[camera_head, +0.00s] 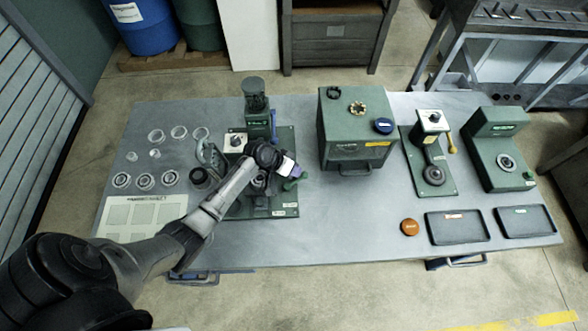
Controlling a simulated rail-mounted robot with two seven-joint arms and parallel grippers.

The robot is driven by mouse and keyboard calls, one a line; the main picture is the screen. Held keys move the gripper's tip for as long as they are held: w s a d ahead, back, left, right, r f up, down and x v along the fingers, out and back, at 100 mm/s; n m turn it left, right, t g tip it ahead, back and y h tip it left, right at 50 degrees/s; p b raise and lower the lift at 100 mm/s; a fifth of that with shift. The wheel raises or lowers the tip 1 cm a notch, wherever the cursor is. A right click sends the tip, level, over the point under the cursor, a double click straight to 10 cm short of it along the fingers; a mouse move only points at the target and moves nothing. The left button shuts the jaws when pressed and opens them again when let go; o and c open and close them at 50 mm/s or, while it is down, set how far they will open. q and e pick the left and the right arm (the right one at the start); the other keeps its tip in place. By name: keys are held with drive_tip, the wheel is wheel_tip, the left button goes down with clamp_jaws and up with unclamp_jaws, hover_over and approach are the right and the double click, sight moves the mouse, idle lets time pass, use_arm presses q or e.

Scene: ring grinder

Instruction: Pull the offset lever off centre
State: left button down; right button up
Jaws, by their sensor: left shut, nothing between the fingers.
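The ring grinder (258,124) is a green upright machine with a dark motor on top, on a green base plate (262,212) in the left half of the bench. My left arm reaches in from the lower left across the front of the machine. My left gripper (298,177) is at the machine's right side, shut, with nothing visible held. Small purple and green parts show at its fingertips. I cannot clearly make out the offset lever; the arm and gripper cover that part of the machine. My right gripper is not in view.
A green box (350,125) with rings on top stands just right of the grinder. A lever device (434,174) and another green machine (495,150) stand farther right. Two dark trays (457,239) lie at the front right. Several rings (145,181) and clear cups are at the left.

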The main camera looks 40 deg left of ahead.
sight(303, 177)
use_arm(q)
drive_tip(key=shift+w+d+m+h, duration=0.1)
drive_tip(key=shift+d+m+h, duration=0.15)
drive_tip(key=shift+m, duration=0.35)
drive_tip(key=shift+d+m+g+h, duration=0.4)
drive_tip(key=shift+m+g, duration=0.3)
drive_tip(key=shift+m, duration=0.2)
drive_tip(key=shift+d, duration=0.45)
drive_tip(key=shift+d+m+g+h, duration=0.35)
drive_tip(key=shift+d+m+g, duration=0.15)
drive_tip(key=shift+m, duration=0.3)
drive_tip(key=shift+d, duration=0.1)
drive_tip(key=shift+s+d+f+m+g+b, duration=0.1)
drive_tip(key=shift+s+d+m+g+b, duration=0.3)
drive_tip(key=shift+m, duration=0.3)
drive_tip(key=shift+s+d+m+g+h, duration=0.1)
drive_tip(key=shift+d+m+g+h, duration=0.25)
drive_tip(key=shift+m+g, duration=0.4)
drive_tip(key=shift+s+d, duration=0.25)
drive_tip(key=shift+d, duration=0.1)
